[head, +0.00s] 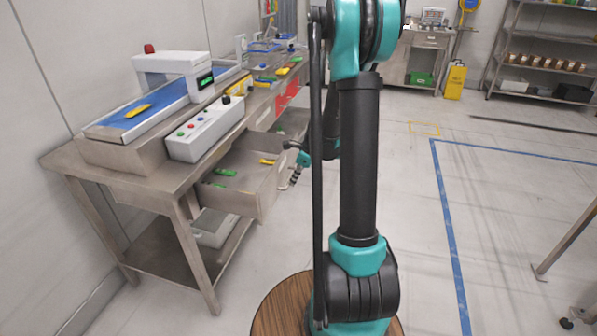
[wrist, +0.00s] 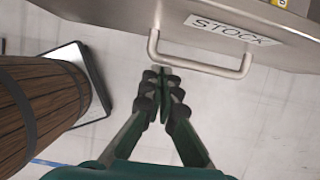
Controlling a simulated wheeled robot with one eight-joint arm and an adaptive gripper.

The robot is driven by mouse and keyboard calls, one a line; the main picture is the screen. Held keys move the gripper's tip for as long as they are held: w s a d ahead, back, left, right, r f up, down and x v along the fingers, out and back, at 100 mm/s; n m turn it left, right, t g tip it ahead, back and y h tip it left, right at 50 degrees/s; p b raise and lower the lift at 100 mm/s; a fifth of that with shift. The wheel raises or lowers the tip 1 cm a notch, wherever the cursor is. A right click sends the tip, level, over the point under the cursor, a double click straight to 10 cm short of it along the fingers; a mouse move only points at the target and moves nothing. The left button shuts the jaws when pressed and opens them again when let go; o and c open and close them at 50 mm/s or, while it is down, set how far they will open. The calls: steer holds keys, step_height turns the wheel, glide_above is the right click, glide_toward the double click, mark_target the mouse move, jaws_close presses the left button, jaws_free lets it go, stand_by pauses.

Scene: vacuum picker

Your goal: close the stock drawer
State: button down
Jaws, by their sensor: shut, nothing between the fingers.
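The stock drawer (head: 262,199) stands pulled out from under the steel workbench, with green pieces (head: 225,172) and a yellow piece (head: 267,162) inside. In the wrist view its steel front (wrist: 176,17) carries a STOCK label (wrist: 232,29) and a bar handle (wrist: 200,66). My gripper (wrist: 166,76) is shut and empty, its fingertips just below the handle in the picture, near its left half. I cannot tell whether they touch it. In the head view my gripper (head: 296,174) is beside the drawer's front, partly hidden by my arm.
The workbench (head: 130,165) carries a small conveyor (head: 150,108) and a control box (head: 205,128). A grey bin (head: 213,229) sits on its lower shelf. Farther along are a red drawer front (head: 287,97) and more bench items. Open floor (head: 500,220) lies to the right.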

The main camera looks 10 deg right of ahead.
mark_target(278, 183)
steer(key=shift+w+a+r, duration=0.1)
steer(key=shift+w+a, duration=0.4)
steer(key=shift+a, duration=0.35)
steer(key=shift+w+a, duration=0.5)
steer(key=shift+a, duration=0.35)
steer(key=shift+w+a, duration=0.2)
steer(key=shift+a, duration=0.2)
steer(key=w+a, duration=0.3)
steer(key=a, duration=0.3)
steer(key=w+a, duration=0.4)
steer(key=a, duration=0.2)
steer(key=w+a, duration=0.3)
steer(key=a, duration=0.2)
steer(key=shift+w+a, duration=0.15)
steer(key=shift+a, duration=0.25)
steer(key=shift+d, duration=0.1)
